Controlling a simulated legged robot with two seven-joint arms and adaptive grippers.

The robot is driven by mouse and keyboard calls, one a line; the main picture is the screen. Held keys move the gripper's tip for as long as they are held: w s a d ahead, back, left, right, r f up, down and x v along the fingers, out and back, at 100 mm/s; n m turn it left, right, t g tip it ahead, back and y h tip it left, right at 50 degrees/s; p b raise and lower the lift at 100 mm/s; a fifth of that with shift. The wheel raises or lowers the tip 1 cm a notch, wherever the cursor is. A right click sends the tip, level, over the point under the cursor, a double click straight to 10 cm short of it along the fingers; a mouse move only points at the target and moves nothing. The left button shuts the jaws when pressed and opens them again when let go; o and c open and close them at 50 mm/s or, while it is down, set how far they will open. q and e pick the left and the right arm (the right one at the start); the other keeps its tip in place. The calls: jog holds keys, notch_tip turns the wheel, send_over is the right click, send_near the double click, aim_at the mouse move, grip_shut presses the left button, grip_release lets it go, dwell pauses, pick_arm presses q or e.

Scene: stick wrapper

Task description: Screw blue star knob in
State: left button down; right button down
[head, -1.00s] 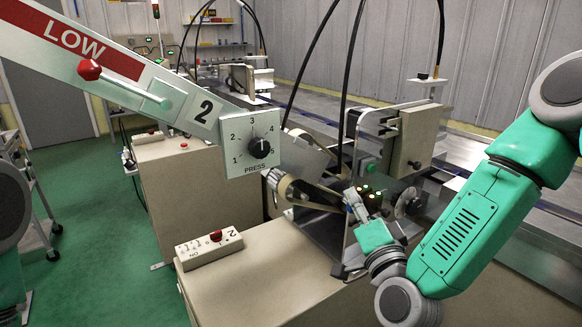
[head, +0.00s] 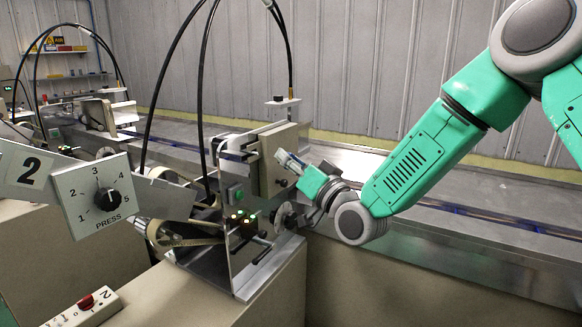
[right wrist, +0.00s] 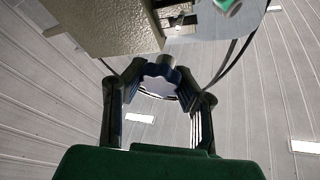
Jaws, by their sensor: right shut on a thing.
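The blue star knob (right wrist: 160,86) shows in the right wrist view as a lobed, dark blue rim. It sits between my fingers, close under a small grey cylinder beside the beige box. My right gripper (right wrist: 164,76) is shut on it, with one finger on each side. In the head view my right gripper (head: 288,163) is in front of the beige box (head: 270,165) on the press machine. The knob cannot be made out clearly there. How deep its thread sits cannot be told. My left gripper is not in view.
A press dial (head: 105,195) and belt rollers (head: 165,232) are left of the box. A round grey disc (head: 287,216) is just below my gripper. Black cables arch above. A long metal conveyor (head: 450,205) runs behind my right arm.

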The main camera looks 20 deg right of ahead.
aim_at(256, 147)
jog(key=shift+a, duration=0.1)
jog(key=shift+w+a+b, duration=0.3)
jog(key=shift+w+a, duration=0.5)
jog(key=shift+w, duration=0.25)
jog(key=shift+w+a+b, duration=0.25)
jog(key=shift+w+a, duration=0.5)
jog(key=shift+w, duration=0.25)
jog(key=shift+d, duration=0.15)
jog(key=shift+w+a+b, duration=0.6)
jog(key=shift+w, duration=0.1)
dwell(2.2)
jog(key=c, duration=1.2)
grip_release()
jog(key=shift+r, duration=0.1)
jog(key=shift+s, duration=0.15)
jog(key=v, duration=1.1)
jog(key=shift+s+d+f, duration=0.15)
jog(key=shift+s+f, duration=0.1)
jog(key=shift+s, duration=0.1)
